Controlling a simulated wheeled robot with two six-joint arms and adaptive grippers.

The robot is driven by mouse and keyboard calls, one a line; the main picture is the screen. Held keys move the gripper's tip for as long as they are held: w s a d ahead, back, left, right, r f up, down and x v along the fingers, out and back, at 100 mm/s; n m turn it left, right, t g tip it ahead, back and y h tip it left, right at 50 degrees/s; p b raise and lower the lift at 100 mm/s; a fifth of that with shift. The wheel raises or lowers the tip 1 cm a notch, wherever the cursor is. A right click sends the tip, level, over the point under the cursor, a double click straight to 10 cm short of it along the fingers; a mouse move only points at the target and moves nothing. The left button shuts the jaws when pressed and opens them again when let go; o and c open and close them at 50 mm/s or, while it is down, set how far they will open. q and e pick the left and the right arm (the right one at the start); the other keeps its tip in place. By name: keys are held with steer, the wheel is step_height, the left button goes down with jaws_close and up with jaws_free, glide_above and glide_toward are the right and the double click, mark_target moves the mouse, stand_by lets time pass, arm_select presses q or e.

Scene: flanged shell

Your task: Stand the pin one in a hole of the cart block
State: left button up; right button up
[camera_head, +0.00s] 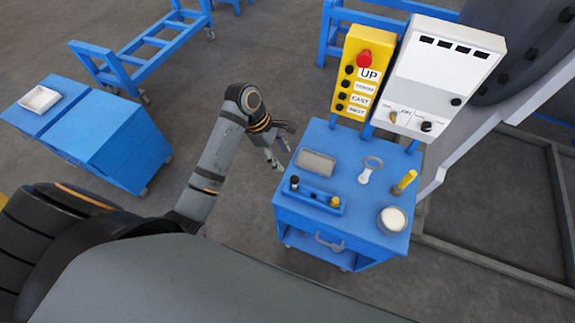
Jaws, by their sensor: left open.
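A blue cart (345,225) stands right of centre. A low blue block (318,200) lies along its front left edge, with a few small dark and yellow pieces on its top; its holes are too small to make out. A yellow pin (405,182) stands slightly tilted near the cart's right edge; I cannot tell whether it is pin one. My left gripper (283,150) is open, with nothing visible between its fingers, just off the cart's left back edge. It is apart from the block and the yellow pin. My right gripper is not in view.
On the cart lie a grey tray (315,163), a pale ring-ended tool (370,168) and a round white-topped can (392,219). A yellow button panel (362,75) and a white control box (440,75) rise behind.

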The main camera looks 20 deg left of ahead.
arm_select(q)
steer(key=shift+v, duration=0.8)
